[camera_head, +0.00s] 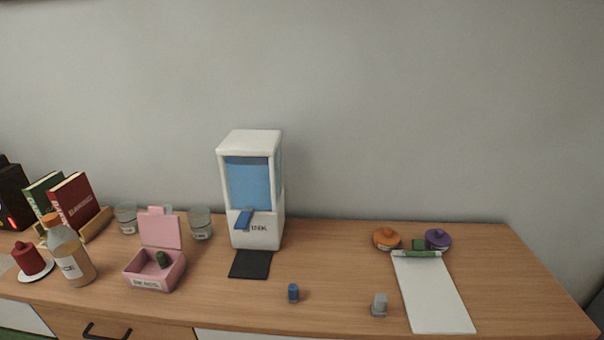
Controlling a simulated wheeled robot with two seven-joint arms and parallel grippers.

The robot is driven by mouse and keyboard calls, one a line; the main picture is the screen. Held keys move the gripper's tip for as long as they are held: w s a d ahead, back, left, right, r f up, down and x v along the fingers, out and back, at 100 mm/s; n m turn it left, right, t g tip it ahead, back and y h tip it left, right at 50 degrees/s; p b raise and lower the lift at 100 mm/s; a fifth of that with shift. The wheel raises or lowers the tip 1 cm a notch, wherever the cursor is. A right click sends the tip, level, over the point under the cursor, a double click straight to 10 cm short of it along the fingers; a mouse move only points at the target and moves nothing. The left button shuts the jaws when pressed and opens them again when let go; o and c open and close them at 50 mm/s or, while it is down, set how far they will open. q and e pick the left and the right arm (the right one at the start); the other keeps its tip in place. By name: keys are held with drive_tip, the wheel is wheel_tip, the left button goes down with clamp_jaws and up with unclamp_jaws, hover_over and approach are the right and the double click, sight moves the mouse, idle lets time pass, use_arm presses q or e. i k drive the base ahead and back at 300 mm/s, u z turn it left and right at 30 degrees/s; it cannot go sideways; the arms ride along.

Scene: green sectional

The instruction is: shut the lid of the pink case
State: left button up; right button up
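The pink case (155,274) stands on the wooden counter at the left, with a label on its front. Its lid (160,230) is open, standing up at the back and leaning slightly rearward. A small dark green object (162,259) sits inside the case. Neither of my grippers shows in the head view.
A bottle with an orange cap (70,253) stands left of the case, and glass jars (201,223) stand behind it. A white and blue dispenser (251,190) is to the right.

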sight(157, 228)
drive_tip(key=u, duration=2.8)
drive_tip(key=k, duration=0.7)
drive_tip(key=z, duration=0.3)
